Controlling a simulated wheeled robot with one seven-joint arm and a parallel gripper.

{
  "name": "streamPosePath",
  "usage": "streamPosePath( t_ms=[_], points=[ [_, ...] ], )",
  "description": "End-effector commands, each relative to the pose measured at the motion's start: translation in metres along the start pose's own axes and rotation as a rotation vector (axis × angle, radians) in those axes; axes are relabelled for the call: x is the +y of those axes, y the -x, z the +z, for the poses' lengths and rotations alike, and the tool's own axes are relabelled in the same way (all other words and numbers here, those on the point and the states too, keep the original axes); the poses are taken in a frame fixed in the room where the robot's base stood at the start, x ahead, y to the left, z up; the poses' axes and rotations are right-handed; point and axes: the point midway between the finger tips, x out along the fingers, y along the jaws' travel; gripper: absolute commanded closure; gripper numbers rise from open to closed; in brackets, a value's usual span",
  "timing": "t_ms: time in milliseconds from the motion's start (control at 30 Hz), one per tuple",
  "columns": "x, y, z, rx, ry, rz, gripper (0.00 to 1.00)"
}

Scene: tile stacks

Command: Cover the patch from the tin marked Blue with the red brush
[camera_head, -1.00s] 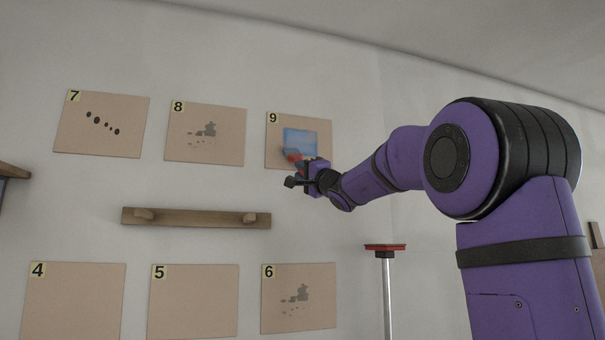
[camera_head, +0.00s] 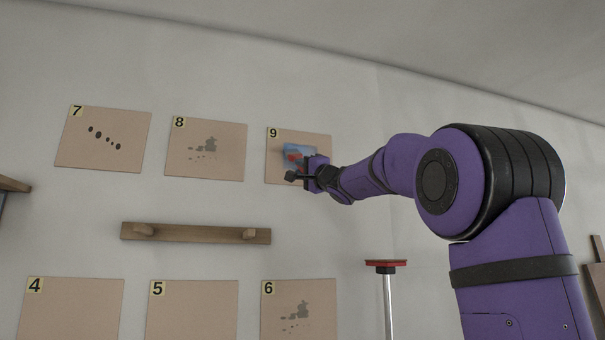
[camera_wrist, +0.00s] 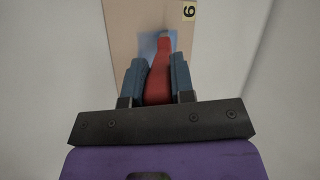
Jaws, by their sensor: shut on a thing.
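My gripper (camera_wrist: 158,82) is shut on the red brush (camera_wrist: 159,72), whose red handle lies between the two blue-grey fingers in the wrist view. In the head view the gripper (camera_head: 304,172) and the red of the brush (camera_head: 293,156) are in front of panel 9 (camera_head: 274,175). A blue painted area (camera_head: 300,149) shows on this panel, partly hidden behind the brush and gripper. The blue also shows in the wrist view (camera_wrist: 147,46). I cannot tell whether the brush tip touches the panel. The tin marked Blue is not in view.
Panel 7 (camera_head: 75,150) has dark spots. Panel 8 (camera_head: 185,165) and panel 6 (camera_head: 275,325) have grey marks. Panels 4 (camera_head: 75,310) and 5 (camera_head: 190,315) look bare where visible. A wooden rail (camera_head: 195,234) is on the wall, and a red-topped stand (camera_head: 386,264) is below my arm.

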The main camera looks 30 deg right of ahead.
Motion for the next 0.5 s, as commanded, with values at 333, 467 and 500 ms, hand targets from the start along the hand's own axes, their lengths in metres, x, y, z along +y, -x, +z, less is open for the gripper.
streamPosePath(
  t_ms=[333, 467, 500],
  points=[
    [-0.020, -0.010, -0.008, 0.000, 0.000, 0.001, 1.00],
    [-0.023, -0.011, -0.009, 0.000, 0.001, 0.001, 1.00],
    [-0.022, -0.011, -0.009, 0.000, 0.000, 0.001, 1.00]
  ],
)
